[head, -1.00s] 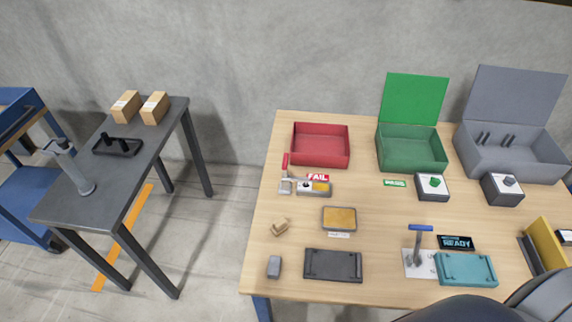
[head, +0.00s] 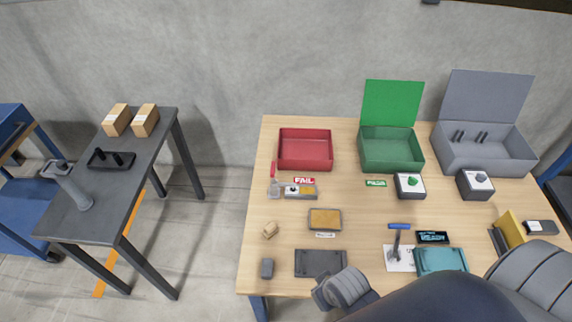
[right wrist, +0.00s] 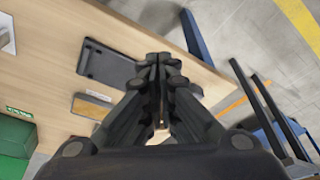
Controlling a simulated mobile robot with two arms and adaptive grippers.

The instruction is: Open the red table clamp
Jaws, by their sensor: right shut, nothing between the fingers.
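The red table clamp (head: 273,171) stands at the left part of the wooden table in the head view, in front of the red bin. Its red handle points up from a small metal body beside a grey fixture (head: 300,192). I cannot make the clamp out in the right wrist view. My right gripper (right wrist: 158,62) is shut and empty above the table in the right wrist view. In the head view, part of my right arm shows at the table's front edge, well in front of the clamp. My left gripper is not in view.
The red bin (head: 305,150) and red FAIL label (head: 304,181) are close to the clamp.

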